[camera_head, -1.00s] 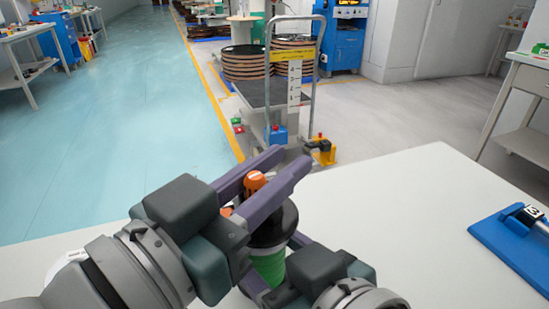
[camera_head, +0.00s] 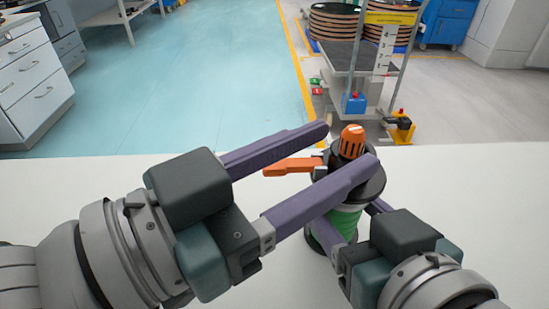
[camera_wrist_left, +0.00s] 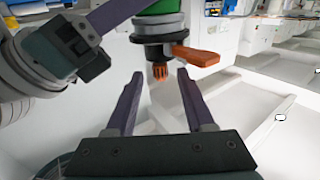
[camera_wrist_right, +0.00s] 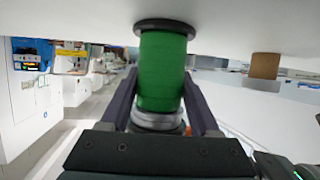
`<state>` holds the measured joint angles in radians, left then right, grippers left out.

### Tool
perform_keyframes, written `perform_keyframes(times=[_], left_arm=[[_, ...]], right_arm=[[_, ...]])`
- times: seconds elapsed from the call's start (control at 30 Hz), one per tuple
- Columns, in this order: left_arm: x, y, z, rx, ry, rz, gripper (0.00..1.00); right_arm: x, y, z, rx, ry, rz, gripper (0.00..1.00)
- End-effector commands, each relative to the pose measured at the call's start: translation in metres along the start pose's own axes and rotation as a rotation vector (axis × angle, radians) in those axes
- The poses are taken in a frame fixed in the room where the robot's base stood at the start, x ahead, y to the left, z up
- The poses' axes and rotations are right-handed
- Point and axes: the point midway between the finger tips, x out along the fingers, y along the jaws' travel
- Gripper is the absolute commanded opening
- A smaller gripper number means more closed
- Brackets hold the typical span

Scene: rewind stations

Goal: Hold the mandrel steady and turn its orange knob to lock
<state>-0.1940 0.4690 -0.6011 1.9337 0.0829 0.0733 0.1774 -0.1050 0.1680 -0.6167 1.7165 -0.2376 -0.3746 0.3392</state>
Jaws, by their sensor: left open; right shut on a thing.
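The mandrel stands upright on the white table, with a green body (camera_head: 345,222), a dark collar and a ribbed orange knob (camera_head: 353,143) on top. An orange lever (camera_head: 290,167) sticks out left below the knob. My left gripper (camera_head: 351,146) is open, its fingers spread on either side of the knob. In the left wrist view the knob (camera_wrist_left: 160,71) shows between the fingertips, with gaps on both sides. My right gripper (camera_wrist_right: 160,98) is shut on the mandrel, its fingers either side of the green body (camera_wrist_right: 162,70). The far side of the mandrel is hidden.
The white table (camera_head: 455,190) is clear right of the mandrel. Beyond its edge stand a cart (camera_head: 350,88) with reels and a blue box (camera_head: 354,103). A drawer cabinet (camera_head: 32,85) is at far left. A brown cylinder (camera_wrist_right: 265,66) shows in the right wrist view.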

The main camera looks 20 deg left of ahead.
Motion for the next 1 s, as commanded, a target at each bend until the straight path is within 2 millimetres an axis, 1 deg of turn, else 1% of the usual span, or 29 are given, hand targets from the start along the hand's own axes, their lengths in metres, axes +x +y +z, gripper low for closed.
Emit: perform_keyframes(times=[0.03, 0.1, 0.2, 0.3, 0.47, 0.77, 0.8, 1.0], left_arm=[[-0.013, 0.000, 0.002, -0.001, -0.005, -0.001, 0.53], [-0.026, 0.000, 0.001, -0.001, -0.004, 0.000, 0.53], [-0.041, 0.000, 0.001, -0.001, -0.003, -0.001, 0.53], [-0.050, 0.000, 0.001, -0.001, -0.001, -0.001, 0.53], [-0.056, 0.000, 0.000, 0.000, 0.000, 0.000, 0.53], [-0.056, 0.000, 0.000, 0.000, 0.001, 0.000, 0.53], [-0.056, 0.000, 0.000, 0.000, 0.001, 0.000, 0.53], [-0.056, 0.000, 0.000, 0.000, 0.001, 0.000, 0.53]], right_arm=[[0.000, 0.000, 0.000, 0.000, -0.001, 0.000, 0.00], [0.000, 0.000, 0.000, 0.000, -0.001, 0.000, 0.00], [0.000, 0.000, 0.000, 0.000, -0.001, -0.001, 0.00], [0.000, 0.000, 0.000, 0.000, -0.001, -0.001, 0.00], [0.000, 0.000, 0.000, 0.001, -0.001, -0.001, 0.00], [0.000, 0.000, 0.000, 0.001, -0.001, -0.001, 0.00], [0.000, 0.000, 0.000, 0.001, -0.001, -0.001, 0.65], [0.000, 0.000, 0.000, 0.000, -0.001, -0.001, 0.87]])
